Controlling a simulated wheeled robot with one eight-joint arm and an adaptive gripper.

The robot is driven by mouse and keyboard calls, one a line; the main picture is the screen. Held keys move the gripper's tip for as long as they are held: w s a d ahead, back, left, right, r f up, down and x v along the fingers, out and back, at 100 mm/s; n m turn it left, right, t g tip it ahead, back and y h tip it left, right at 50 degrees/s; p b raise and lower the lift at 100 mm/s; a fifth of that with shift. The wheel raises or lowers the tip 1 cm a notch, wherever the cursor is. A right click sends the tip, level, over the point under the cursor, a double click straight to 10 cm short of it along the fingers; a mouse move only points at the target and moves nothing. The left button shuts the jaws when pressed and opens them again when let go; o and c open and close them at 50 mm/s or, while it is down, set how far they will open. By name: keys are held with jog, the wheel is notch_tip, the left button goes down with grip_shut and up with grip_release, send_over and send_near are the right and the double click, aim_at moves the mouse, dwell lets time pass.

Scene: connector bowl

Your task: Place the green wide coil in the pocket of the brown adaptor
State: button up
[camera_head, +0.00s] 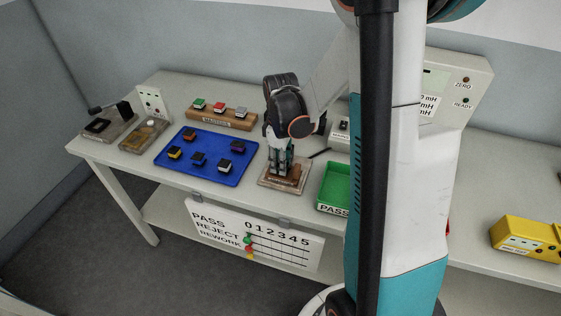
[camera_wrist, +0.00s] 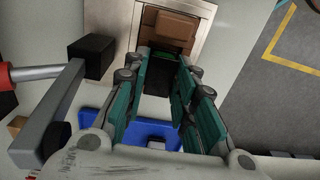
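The brown adaptor (camera_wrist: 170,28) sits on a pale-edged base plate at the top of the wrist view. In the head view the brown adaptor (camera_head: 296,183) is partly hidden under my gripper. My gripper (camera_head: 281,173) points down over it, and its teal fingers (camera_wrist: 164,70) show in the wrist view. A dark green piece, seemingly the green wide coil (camera_wrist: 159,67), is between the fingertips, right against the brown block. The fingers appear closed on its sides. Its underside and the pocket are hidden, so I cannot tell how far it is seated.
A blue tray (camera_head: 208,174) with several dark coils lies left of the adaptor. A wooden masters rack (camera_head: 233,122) with three coloured blocks stands behind. A green pass bin (camera_head: 336,188) is close on the right. A dark probe (camera_head: 319,153) lies behind the adaptor.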

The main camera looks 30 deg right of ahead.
jog(key=shift+o, duration=1.1)
jog(key=shift+r, duration=0.1)
notch_tip(320, 180, up, 12)
jog(key=p, duration=0.4)
